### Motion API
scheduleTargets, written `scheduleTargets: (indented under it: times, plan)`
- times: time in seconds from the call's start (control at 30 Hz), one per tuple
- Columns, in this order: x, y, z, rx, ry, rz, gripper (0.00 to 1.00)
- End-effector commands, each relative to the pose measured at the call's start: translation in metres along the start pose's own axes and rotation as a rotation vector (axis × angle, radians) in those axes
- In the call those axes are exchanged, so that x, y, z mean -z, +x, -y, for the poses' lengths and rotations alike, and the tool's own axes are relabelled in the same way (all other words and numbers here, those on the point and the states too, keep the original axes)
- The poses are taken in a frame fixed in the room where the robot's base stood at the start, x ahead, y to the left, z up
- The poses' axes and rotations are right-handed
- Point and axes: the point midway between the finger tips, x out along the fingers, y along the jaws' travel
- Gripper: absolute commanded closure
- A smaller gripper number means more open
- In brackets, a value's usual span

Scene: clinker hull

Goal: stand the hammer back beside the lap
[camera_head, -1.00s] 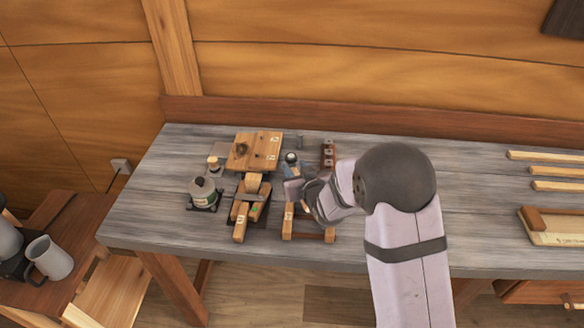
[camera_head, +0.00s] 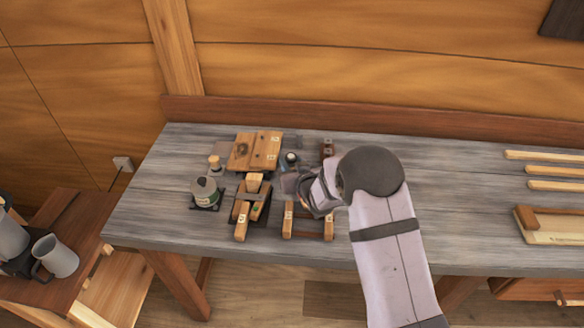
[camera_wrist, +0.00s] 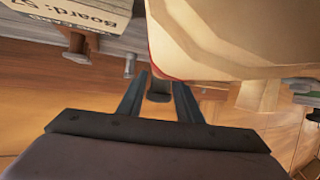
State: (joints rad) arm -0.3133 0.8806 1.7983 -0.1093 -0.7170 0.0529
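My gripper (camera_head: 290,183) is low over the bench, just right of the clamped wooden lap boards (camera_head: 256,150). In the wrist view its two blue-grey fingers (camera_wrist: 160,88) stand apart. A small dark cylindrical piece (camera_wrist: 160,97) shows between them; it may be the hammer's head, and I cannot tell whether the fingers touch it. I cannot make out the hammer for certain in either view. A large pale shape with a red edge (camera_wrist: 235,35) fills the wrist view's upper right.
A low wooden rack (camera_head: 314,236) stands in front of my gripper. A wooden clamp (camera_head: 254,190) and a labelled jar (camera_head: 204,190) are to its left. A dark wooden block (camera_head: 327,149) is behind. The bench's middle right is clear; strips (camera_head: 545,156) lie at the far right.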

Motion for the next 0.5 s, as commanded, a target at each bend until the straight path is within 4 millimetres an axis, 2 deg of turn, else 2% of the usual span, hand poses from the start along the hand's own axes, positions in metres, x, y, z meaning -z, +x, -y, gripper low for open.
scheduleTargets:
  times: [0.03,0.17,0.5]
  plan:
    - [0.0,-0.0001,0.0,0.0,0.0,0.0,0.68]
    - [0.0001,-0.0002,0.0,0.0,0.0,0.0,0.99]
    - [0.0039,-0.0003,-0.0002,0.0,0.0,-0.008,1.0]
